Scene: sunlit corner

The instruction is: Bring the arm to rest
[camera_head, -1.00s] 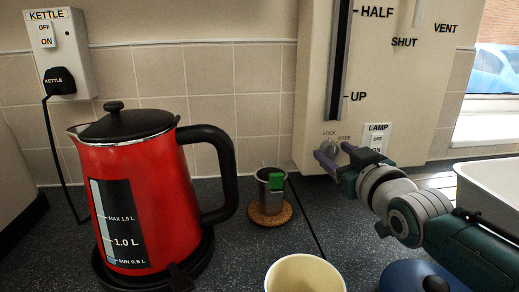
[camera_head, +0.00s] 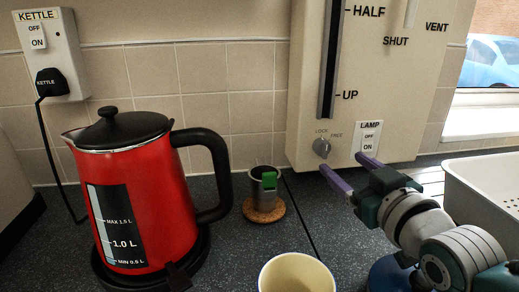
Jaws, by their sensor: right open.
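My right gripper (camera_head: 352,171) comes in from the lower right, its two purple fingers spread apart with nothing between them. The fingertips are just in front of the lower part of the cream wall panel (camera_head: 400,80), below the lock knob (camera_head: 322,147) and the lamp switch (camera_head: 369,136). I cannot tell whether a fingertip touches the panel. My left gripper is out of view.
A red kettle (camera_head: 160,205) stands on its base at left. A metal cup (camera_head: 263,190) with a green tab sits on a cork coaster (camera_head: 277,212). A cream cup (camera_head: 297,274), a blue lid (camera_head: 388,276) and a white basin (camera_head: 485,187) are near my right arm.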

